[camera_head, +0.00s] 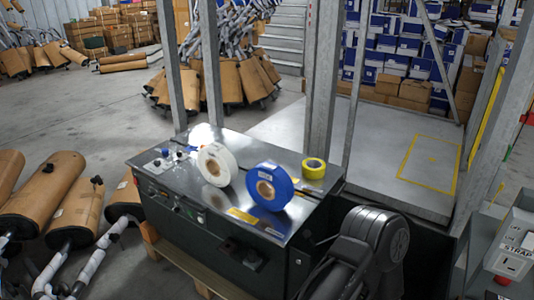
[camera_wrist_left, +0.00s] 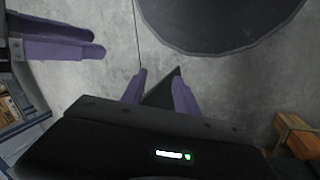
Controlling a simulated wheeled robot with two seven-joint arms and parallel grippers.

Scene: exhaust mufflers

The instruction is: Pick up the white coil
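The white coil (camera_head: 217,164) stands on its edge on the dark metal top of a machine (camera_head: 239,215) in the head view. A blue coil (camera_head: 269,186) stands to its right, and a yellow tape roll (camera_head: 313,168) lies farther right. In the left wrist view my left gripper (camera_wrist_left: 159,78) has its two purple fingers apart. No coil shows between them; a dark triangular shape is seen there against grey floor. A second pair of purple fingers (camera_wrist_left: 62,40), apparently my right gripper, shows at the upper left; its opening is unclear. Neither gripper shows in the head view.
Metal posts (camera_head: 322,90) rise behind the machine. Cardboard-wrapped mufflers (camera_head: 42,203) lie at the left. A grey platform (camera_head: 390,150) lies behind, and a grey control box (camera_head: 515,245) is at the right. A brown block (camera_wrist_left: 298,135) shows in the left wrist view.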

